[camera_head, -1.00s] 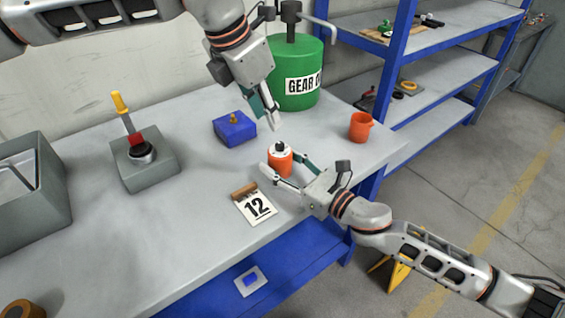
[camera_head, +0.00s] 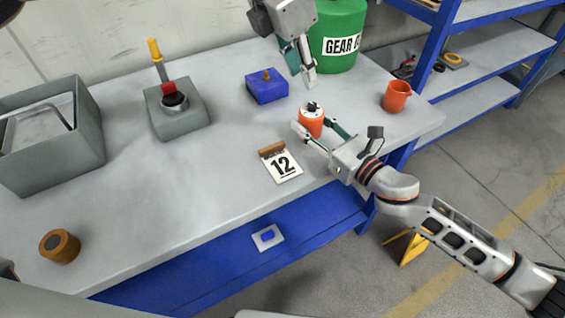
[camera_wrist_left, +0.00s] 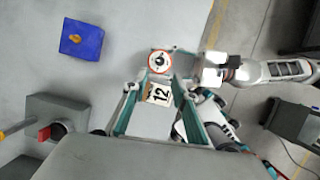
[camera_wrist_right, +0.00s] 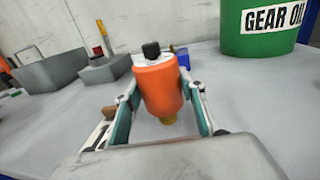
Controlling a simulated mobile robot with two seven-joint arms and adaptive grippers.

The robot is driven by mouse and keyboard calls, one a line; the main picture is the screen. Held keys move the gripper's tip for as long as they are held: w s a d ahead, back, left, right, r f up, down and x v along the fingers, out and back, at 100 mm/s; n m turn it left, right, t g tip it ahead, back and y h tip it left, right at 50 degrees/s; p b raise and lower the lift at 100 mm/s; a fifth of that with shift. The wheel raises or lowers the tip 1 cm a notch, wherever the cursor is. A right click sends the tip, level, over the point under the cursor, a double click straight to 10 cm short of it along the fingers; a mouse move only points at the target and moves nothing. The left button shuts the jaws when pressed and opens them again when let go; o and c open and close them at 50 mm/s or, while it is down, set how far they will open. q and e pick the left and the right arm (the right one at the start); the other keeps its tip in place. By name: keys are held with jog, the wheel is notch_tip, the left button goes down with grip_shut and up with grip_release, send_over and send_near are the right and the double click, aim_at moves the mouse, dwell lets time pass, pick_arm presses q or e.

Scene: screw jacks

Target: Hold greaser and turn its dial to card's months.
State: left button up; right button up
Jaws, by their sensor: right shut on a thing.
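The greaser (camera_head: 311,124) is an orange cylinder with a white top face and a black dial knob (camera_head: 312,106). My right gripper (camera_head: 316,131) is shut around its body; the hold also shows in the right wrist view (camera_wrist_right: 160,92). The left wrist view shows the white dial face (camera_wrist_left: 160,62) from above; its marks are too small to read. My left gripper (camera_head: 308,82) is above and behind the greaser, apart from it; its fingers (camera_wrist_left: 158,90) stand open and empty. The card (camera_head: 281,165) reads 12, with a brown top edge, and lies on the table in front of the greaser.
A blue block (camera_head: 267,87) lies behind left of the greaser, an orange cup (camera_head: 396,96) to its right. A green GEAR OIL drum (camera_head: 340,40) stands behind. A grey lever box (camera_head: 178,122) and a grey bin (camera_head: 60,135) are at left. The table's middle left is clear.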

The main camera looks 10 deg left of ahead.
aim_at(312, 104)
pick_arm(q)
jog(key=shift+o, duration=0.5)
jog(key=w+d+r+m+g+y, duration=0.1)
jog(key=d+m, duration=0.1)
jog(key=m, duration=0.9)
jog(key=w+d+r+m+g+y, duration=0.1)
jog(key=w+m+g+y, duration=0.1)
jog(key=m, duration=0.9)
notch_tip(312, 104, down, 11)
jog(key=shift+r, duration=0.1)
grip_shut()
